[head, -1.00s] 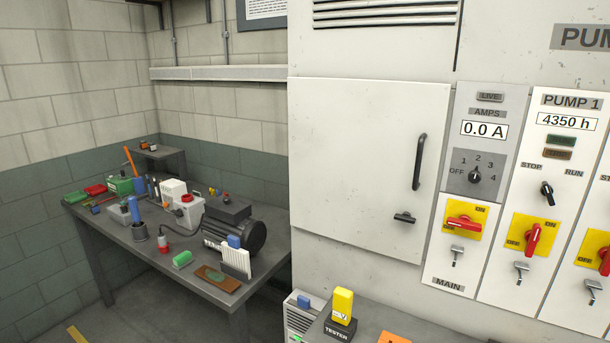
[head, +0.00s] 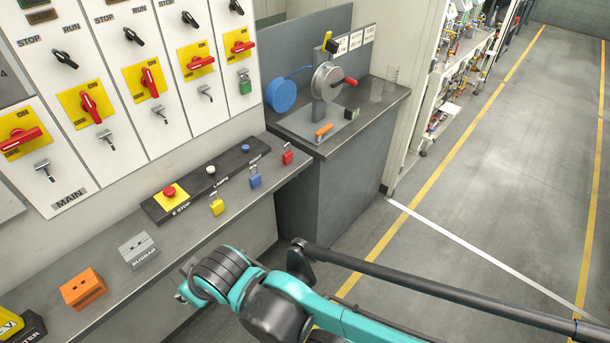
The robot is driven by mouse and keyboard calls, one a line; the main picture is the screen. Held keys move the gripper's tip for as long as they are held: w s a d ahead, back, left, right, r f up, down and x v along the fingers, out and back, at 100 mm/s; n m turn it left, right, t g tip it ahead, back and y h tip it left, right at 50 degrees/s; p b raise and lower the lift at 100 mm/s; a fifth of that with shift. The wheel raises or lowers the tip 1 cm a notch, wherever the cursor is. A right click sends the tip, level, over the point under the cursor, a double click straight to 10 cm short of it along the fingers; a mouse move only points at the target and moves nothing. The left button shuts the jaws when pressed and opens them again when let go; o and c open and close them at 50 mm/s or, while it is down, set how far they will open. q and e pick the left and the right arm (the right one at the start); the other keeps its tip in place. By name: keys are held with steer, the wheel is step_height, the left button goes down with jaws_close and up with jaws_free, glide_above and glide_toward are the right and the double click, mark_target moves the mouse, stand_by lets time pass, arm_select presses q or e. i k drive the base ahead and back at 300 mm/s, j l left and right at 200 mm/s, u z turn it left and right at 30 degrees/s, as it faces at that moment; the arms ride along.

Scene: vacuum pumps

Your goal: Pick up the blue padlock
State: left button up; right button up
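The blue padlock (head: 255,181) stands with its shackle up on the grey ledge (head: 205,233), near its front edge. It is between a yellow padlock (head: 217,208) on its left and a red padlock (head: 287,157) on its right. It is in plain view and nothing touches it. A teal and black arm of mine (head: 290,305) reaches in from the lower right, in front of the ledge and below the padlock in the picture. I can make out no gripper fingers on it. My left gripper is not in view.
A black strip with an E-stop button (head: 169,191) lies behind the padlocks. An orange block (head: 83,289) and a grey busbar block (head: 138,250) are to the left. A green padlock (head: 244,88) hangs on the switch panel. A reel bench (head: 380,108) stands beyond; the floor at right is clear.

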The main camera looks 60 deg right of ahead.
mark_target(255, 181)
steer(key=z, duration=1.65)
steer(key=i+j+z, duration=0.1)
steer(key=i+z, duration=0.35)
steer(key=i, duration=0.25)
